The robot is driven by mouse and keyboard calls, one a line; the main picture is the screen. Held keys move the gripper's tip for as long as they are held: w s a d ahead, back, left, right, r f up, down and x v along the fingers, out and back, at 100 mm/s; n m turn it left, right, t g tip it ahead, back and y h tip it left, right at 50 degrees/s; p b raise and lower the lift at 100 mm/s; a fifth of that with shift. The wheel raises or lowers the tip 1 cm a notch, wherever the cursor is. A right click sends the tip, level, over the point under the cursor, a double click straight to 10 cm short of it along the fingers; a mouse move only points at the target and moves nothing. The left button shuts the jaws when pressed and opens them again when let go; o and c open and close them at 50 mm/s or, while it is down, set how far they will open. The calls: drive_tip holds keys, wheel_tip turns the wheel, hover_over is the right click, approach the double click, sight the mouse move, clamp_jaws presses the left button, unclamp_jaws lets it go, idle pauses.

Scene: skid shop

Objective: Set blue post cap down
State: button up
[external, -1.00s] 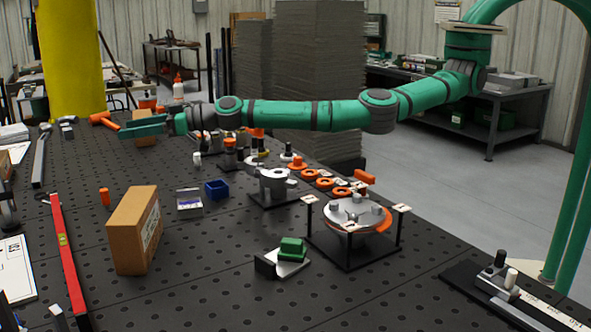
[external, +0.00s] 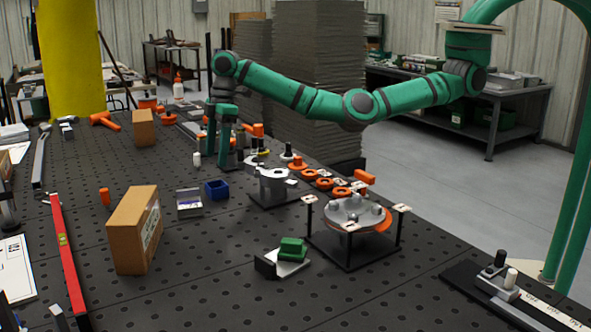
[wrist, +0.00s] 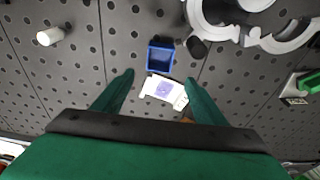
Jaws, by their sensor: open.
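A small blue square piece with an open hollow top stands on the perforated black table in the external view (external: 217,189). It is the only thing here that looks like the blue post cap, and it also shows in the wrist view (wrist: 159,58). My gripper (external: 219,160) points down over the table behind it, with its green fingers apart. In the wrist view my gripper (wrist: 160,78) is open with nothing between the fingers. The blue piece lies below and beyond the fingertips, apart from them.
A pale box with a blue label (external: 189,203) stands beside the blue piece. A cardboard box (external: 135,230) is nearer. A grey clamp fixture (external: 272,187) and a round fixture on a black stand (external: 352,214) are to the right. A white cylinder (wrist: 50,36) stands left in the wrist view.

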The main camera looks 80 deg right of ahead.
drive_tip(key=shift+w+a+f, duration=0.1)
drive_tip(key=shift+w+f, duration=0.05)
drive_tip(key=shift+f, duration=2.55)
drive_tip(key=shift+w+a+f, duration=0.1)
drive_tip(key=shift+w+f, duration=0.05)
drive_tip(key=shift+f, duration=2.5)
drive_tip(key=c, duration=1.2)
drive_tip(key=shift+r, duration=0.1)
wheel_tip(320, 180, up, 9)
approach(217, 184)
drive_tip(key=d, duration=0.3)
drive_tip(key=f, duration=0.8)
drive_tip(key=shift+w+a+f, duration=0.2)
drive_tip(key=shift+w+f, duration=0.15)
drive_tip(key=shift+w, duration=0.05)
